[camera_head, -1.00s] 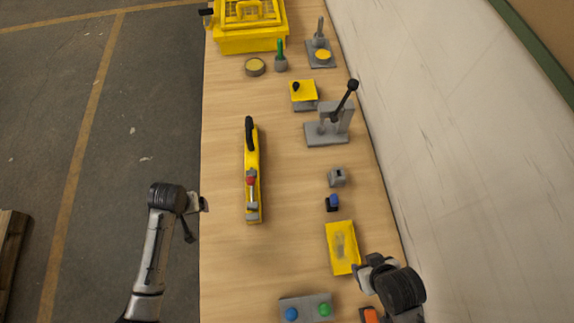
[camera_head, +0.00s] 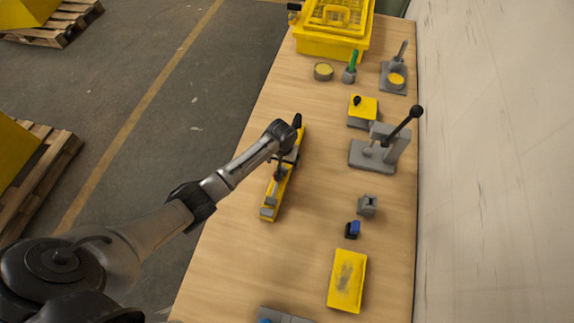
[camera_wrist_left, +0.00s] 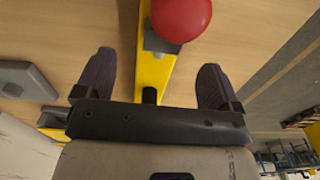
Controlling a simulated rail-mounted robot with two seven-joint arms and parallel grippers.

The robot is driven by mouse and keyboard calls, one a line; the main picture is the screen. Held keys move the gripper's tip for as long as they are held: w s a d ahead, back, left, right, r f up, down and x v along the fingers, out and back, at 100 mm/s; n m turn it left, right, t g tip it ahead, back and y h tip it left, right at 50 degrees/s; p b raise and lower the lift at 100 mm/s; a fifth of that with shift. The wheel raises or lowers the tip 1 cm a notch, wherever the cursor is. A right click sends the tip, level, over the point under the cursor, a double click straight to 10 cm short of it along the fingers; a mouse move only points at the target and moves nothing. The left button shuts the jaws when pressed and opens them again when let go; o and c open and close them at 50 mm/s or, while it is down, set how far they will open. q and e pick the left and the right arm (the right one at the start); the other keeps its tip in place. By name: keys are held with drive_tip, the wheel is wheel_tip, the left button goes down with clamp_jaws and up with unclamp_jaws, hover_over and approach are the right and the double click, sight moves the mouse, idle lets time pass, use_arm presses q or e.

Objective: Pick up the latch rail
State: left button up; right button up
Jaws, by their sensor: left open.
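The latch rail (camera_head: 271,198) is a long yellow bar lying on the wooden table, with grey fittings at its near end. In the left wrist view the yellow bar (camera_wrist_left: 152,72) runs between my fingers, with a red ball knob (camera_wrist_left: 180,15) on it near the top edge. My left gripper (camera_wrist_left: 156,62) is open, one finger on each side of the bar, with clear gaps. In the head view my left gripper (camera_head: 282,165) is over the middle of the rail, and my arm hides part of the rail there. My right gripper is not in view.
A grey lever press (camera_head: 375,155), a small grey block (camera_head: 367,205), a blue-and-black part (camera_head: 352,230) and a yellow tray (camera_head: 333,290) stand to the right. A yellow crate (camera_head: 330,48) is at the far end.

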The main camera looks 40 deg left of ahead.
sight(283, 170)
use_arm(q)
drive_tip(key=shift+s+f+b, duration=0.1)
drive_tip(key=shift+f+b, duration=0.6)
drive_tip(key=shift+f, duration=3.05)
drive_tip(key=c, duration=1.3)
drive_tip(key=shift+c, duration=0.6)
drive_tip(key=shift+r, duration=0.15)
